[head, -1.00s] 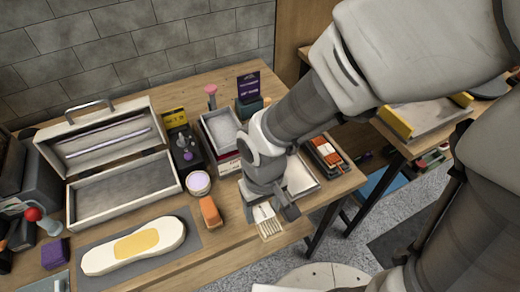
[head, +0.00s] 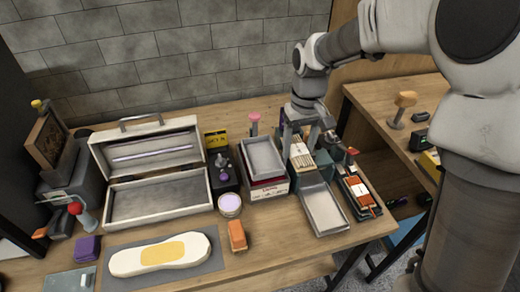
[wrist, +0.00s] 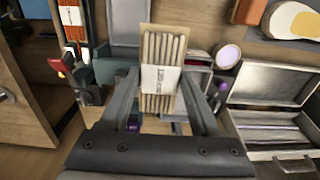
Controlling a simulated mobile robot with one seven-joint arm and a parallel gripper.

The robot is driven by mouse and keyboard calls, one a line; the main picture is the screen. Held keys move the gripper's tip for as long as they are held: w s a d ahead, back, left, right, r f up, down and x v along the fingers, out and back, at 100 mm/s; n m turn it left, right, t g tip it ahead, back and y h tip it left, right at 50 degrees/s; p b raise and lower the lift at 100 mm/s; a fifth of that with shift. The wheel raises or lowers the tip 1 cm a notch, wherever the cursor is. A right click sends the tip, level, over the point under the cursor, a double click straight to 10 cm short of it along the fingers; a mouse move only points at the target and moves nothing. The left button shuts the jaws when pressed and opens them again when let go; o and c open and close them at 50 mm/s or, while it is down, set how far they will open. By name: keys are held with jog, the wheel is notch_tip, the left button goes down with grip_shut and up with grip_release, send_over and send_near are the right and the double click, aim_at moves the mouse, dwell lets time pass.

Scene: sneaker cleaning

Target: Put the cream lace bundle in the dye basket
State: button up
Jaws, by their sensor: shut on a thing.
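My gripper (wrist: 165,85) is shut on the cream lace bundle (wrist: 152,98), a flat row of cream strands with a white paper band. In the head view the bundle (head: 300,160) hangs upright below my gripper (head: 306,132), at the back right of the table. It appears raised, between the labelled box and the orange lace bundle. I cannot tell for sure which container is the dye basket.
An empty grey tray (head: 324,209) lies in front of the gripper. An orange lace bundle (head: 358,189) lies in a dark holder at the right edge. A red-knobbed tool (head: 352,153) stands behind it.

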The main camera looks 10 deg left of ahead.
jog(key=w+d+r, duration=0.1)
jog(key=w+r, duration=0.1)
jog(key=w, duration=0.3)
send_over(262, 159)
notch_tip(262, 159, down, 7)
jog(key=shift+w+p, duration=0.1)
jog(key=shift+p, duration=0.25)
jog(key=shift+f, duration=2.15)
jog(key=o, duration=1.1)
jog(key=shift+c, duration=0.2)
